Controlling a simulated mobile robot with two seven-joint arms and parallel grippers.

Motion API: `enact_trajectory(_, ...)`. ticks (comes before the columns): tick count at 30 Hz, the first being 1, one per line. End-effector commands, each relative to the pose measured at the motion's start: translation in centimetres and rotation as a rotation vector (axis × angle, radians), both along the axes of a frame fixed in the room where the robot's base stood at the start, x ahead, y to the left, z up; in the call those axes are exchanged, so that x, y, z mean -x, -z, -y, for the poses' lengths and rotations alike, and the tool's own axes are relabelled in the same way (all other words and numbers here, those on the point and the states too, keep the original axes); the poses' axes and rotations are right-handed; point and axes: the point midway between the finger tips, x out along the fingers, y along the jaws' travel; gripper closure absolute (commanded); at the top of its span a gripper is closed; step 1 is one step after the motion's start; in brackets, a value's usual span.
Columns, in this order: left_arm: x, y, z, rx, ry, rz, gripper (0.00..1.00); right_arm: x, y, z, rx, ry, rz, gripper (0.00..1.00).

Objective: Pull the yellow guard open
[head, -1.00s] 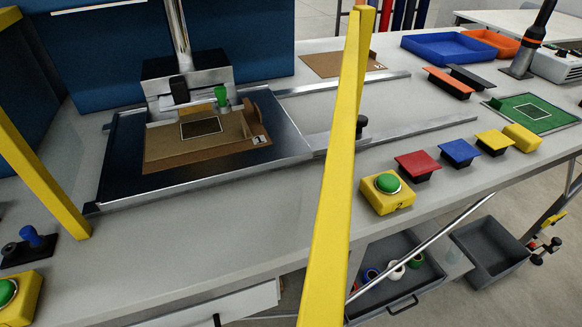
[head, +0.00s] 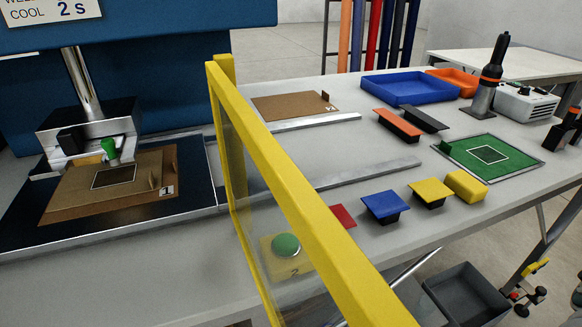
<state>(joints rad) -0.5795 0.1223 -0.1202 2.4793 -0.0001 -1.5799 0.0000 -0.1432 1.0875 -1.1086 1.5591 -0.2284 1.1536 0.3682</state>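The yellow guard (head: 290,195) is a yellow-framed clear panel standing on the grey bench. Its top bar runs from behind the press plate's right end towards me and leaves the picture at the bottom. The green button (head: 285,245) on its yellow box, marked 2, shows through the panel. The near end of the guard is out of frame, and I see no handle on it. Neither of my grippers is in view.
A blue press with a silver head (head: 90,140) stands left of the guard over a brown board marked 1 (head: 130,190). Blue (head: 385,205) and yellow (head: 433,190) pads, a green mat (head: 462,160) and a blue tray (head: 410,97) lie to the right.

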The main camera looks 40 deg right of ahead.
Motion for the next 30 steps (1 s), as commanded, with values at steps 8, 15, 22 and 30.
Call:
enact_trajectory(8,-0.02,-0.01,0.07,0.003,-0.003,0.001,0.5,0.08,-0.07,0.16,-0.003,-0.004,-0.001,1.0)
enact_trajectory(15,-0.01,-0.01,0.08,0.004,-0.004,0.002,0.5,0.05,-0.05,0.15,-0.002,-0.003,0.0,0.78)
enact_trajectory(22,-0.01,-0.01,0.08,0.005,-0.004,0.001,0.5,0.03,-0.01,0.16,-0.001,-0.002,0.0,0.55)
enact_trajectory(30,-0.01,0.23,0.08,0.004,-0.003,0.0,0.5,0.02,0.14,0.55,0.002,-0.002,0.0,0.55)
